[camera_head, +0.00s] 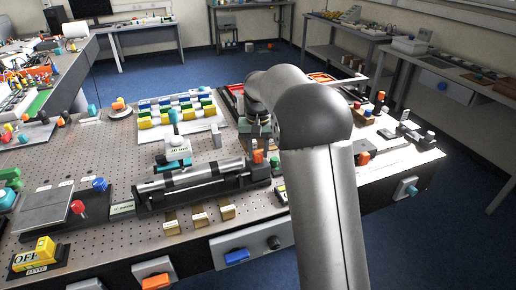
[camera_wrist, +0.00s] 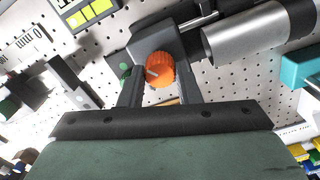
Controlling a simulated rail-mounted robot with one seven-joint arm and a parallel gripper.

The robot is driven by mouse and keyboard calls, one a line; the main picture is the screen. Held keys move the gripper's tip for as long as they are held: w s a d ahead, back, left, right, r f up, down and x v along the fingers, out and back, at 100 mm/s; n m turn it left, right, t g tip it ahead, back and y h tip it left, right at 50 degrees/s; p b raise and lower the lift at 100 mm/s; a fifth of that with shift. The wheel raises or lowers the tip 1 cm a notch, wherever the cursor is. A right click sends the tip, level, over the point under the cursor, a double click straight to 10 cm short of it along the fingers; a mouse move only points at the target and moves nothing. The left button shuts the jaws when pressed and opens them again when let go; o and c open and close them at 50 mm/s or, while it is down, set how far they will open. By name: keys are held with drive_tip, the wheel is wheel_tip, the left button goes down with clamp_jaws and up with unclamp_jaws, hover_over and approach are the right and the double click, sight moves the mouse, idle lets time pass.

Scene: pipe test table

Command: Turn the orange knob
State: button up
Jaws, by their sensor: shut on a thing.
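The orange knob (camera_wrist: 159,70) sits on a dark block at the end of a metal pipe fixture in the wrist view. A pale pointer mark shows on its face. My gripper (camera_wrist: 160,78) has its two dark fingers on either side of the knob and is shut on it. In the head view the orange knob (camera_head: 258,156) shows at the right end of the pipe fixture (camera_head: 205,180). In that view my grey arm reaches over the table and hides part of the area around the knob.
A teal clamp block (camera_head: 173,160) stands just behind the pipe. Yellow, green and blue blocks (camera_head: 177,110) lie on a white board behind it. Bare perforated tabletop (camera_head: 110,150) shows at the left.

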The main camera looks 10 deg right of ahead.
sight(258, 153)
drive_tip(key=shift+m, duration=0.6)
drive_tip(key=o, duration=1)
drive_tip(key=shift+c, duration=0.2)
drive_tip(key=shift+r, duration=0.1)
wheel_tip(258, 153, up, 17)
drive_tip(key=shift+r, duration=0.15)
